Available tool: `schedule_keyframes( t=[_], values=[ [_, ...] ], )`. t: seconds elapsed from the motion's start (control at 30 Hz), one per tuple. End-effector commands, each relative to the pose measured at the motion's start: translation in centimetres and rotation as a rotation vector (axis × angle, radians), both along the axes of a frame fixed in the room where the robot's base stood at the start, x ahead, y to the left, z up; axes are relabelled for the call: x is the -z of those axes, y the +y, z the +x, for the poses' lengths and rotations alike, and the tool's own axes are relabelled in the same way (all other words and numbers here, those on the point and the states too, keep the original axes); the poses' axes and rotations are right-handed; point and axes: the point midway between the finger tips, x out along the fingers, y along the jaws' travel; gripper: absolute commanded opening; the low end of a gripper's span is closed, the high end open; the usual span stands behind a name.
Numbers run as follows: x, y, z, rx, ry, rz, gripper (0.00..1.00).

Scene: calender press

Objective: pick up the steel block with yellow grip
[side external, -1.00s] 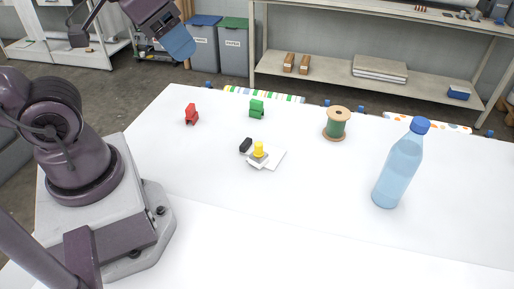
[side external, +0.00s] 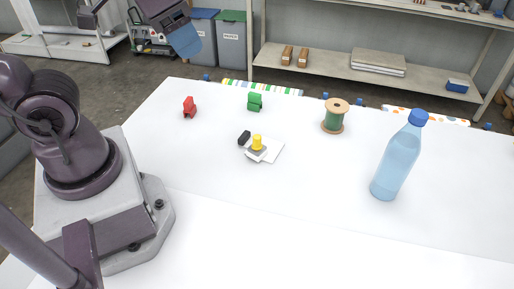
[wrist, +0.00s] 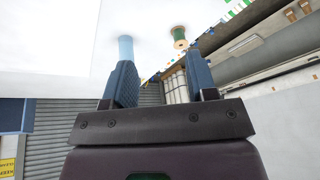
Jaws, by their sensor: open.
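The steel block with yellow grip (side external: 257,148) sits on the white table, left of the middle, in the side external view. Its yellow knob points up, and its grey base rests on or against a small white card (side external: 274,151). The block does not show in the wrist view.
A small black piece (side external: 244,137) lies right beside the block. A red piece (side external: 189,107), a green piece (side external: 255,102) and a green thread spool (side external: 335,116) stand farther back. A tall blue bottle (side external: 397,160) stands at right. The table front is clear.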

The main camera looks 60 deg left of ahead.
Motion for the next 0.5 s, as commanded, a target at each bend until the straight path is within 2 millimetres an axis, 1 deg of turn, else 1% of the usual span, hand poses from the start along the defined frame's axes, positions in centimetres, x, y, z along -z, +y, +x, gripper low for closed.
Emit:
schedule_keyframes(
  t=[0.1, 0.27, 0.37, 0.5],
  values=[
    [1.6, -0.4, 2.0, 0.105, 0.164, 0.096, 0.52],
    [4.2, -1.0, 4.6, 0.255, 0.375, 0.256, 0.52],
    [6.2, -1.5, 6.3, 0.349, 0.500, 0.367, 0.52],
    [9.3, -2.5, 8.4, 0.479, 0.668, 0.535, 0.52]
  ],
)
